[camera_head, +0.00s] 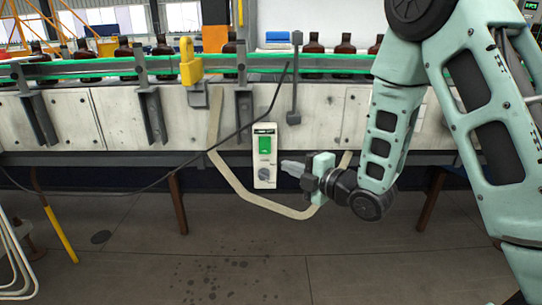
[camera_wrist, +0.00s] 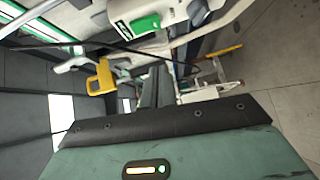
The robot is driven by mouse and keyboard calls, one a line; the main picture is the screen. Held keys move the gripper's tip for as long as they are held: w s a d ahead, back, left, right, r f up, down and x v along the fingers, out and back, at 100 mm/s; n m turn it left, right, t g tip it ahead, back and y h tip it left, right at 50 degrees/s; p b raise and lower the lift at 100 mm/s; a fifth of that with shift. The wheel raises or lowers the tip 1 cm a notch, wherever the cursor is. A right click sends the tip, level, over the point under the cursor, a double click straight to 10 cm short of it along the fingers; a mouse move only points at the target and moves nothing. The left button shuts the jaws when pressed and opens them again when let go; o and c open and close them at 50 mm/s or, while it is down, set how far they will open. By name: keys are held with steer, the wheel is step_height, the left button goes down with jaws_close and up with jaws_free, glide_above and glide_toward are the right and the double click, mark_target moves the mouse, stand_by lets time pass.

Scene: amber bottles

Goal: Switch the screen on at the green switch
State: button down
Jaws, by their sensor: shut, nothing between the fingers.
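The green switch (camera_head: 265,144) is on the upper part of a pale control box (camera_head: 257,160) hanging below the conveyor's front side. A dark round knob sits below it on the box. My gripper (camera_head: 285,167) is shut and empty, pointing left. Its tips are close to the right edge of the box, lower than the green switch. I cannot tell whether they touch the box. In the wrist view the green switch (camera_wrist: 146,25) shows at the top on its pale box. I cannot clearly make out a lit screen on the box.
Amber bottles (camera_head: 161,47) stand in a row on the conveyor (camera_head: 60,120). A yellow part (camera_head: 190,62) is fixed on its rail. A dark cable (camera_head: 245,128) runs left of the box, and a beige strip (camera_head: 232,181) curves below it. The floor in front is open.

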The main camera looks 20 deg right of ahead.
mark_target(262, 152)
steer(key=shift+w+a+f, duration=0.2)
steer(key=shift+w+a, duration=0.15)
steer(key=shift+w, duration=1.3)
steer(key=shift+w+a+f, duration=0.2)
steer(key=shift+w+a, duration=0.1)
steer(key=shift+w, duration=1.4)
steer(key=shift+w+a+f, duration=0.2)
steer(key=shift+w+a, duration=0.15)
steer(key=shift+w, duration=1.3)
steer(key=shift+w+f+b, duration=0.15)
steer(key=shift+f+b, duration=0.2)
steer(key=shift+b, duration=0.55)
steer(key=shift+r, duration=0.25)
steer(key=shift+d, duration=0.1)
